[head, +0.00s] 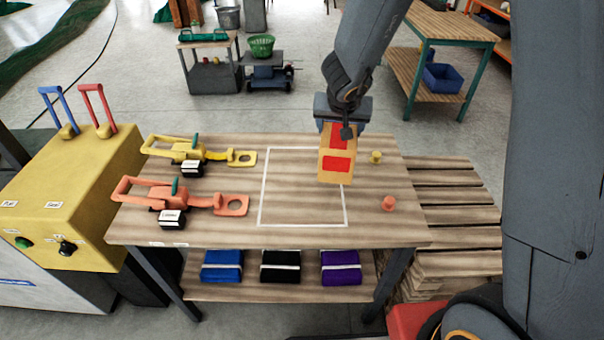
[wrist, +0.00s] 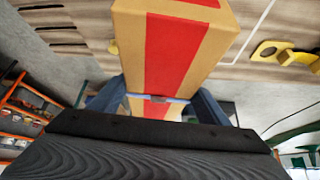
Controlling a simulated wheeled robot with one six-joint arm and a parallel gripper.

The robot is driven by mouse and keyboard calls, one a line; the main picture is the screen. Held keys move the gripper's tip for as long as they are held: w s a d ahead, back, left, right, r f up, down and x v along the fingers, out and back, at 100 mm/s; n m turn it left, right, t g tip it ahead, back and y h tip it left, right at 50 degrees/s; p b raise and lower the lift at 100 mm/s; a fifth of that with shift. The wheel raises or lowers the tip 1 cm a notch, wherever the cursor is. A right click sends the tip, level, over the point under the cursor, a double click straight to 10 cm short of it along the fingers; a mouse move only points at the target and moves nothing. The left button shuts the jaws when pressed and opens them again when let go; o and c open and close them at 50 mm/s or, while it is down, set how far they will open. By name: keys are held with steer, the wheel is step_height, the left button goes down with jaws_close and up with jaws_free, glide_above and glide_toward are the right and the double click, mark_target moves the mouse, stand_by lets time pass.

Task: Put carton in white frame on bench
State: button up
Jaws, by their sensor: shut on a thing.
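The carton (head: 337,165) is tan with red patches and hangs from my gripper (head: 345,122) over the right part of the bench (head: 400,232). In the wrist view the carton (wrist: 172,45) fills the top middle, with a red band along it, and sits between the two fingers of my gripper (wrist: 158,100). My gripper is shut on it. The white frame (head: 264,190) is a thin rectangle outline on the bench top. The carton overlaps the frame's right side in the head view; whether its lower end touches the bench I cannot tell.
A yellow tool (head: 190,150) and an orange tool (head: 180,195) lie left of the frame. A yellow peg (head: 376,157) and an orange peg (head: 389,203) stand to its right. The frame's inside looks clear. Wooden pallets (head: 460,215) are right of the bench.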

steer(key=a+n+y+p, duration=0.1)
steer(key=a+n+p, duration=0.1)
steer(key=a, duration=0.8)
step_height(320, 180, down, 9)
steer(key=b, duration=0.6)
steer(key=shift+s+f+b, duration=0.15)
steer(key=shift+b, duration=0.2)
steer(key=shift+f, duration=0.15)
steer(key=o, duration=1.7)
steer(key=shift+c, duration=0.2)
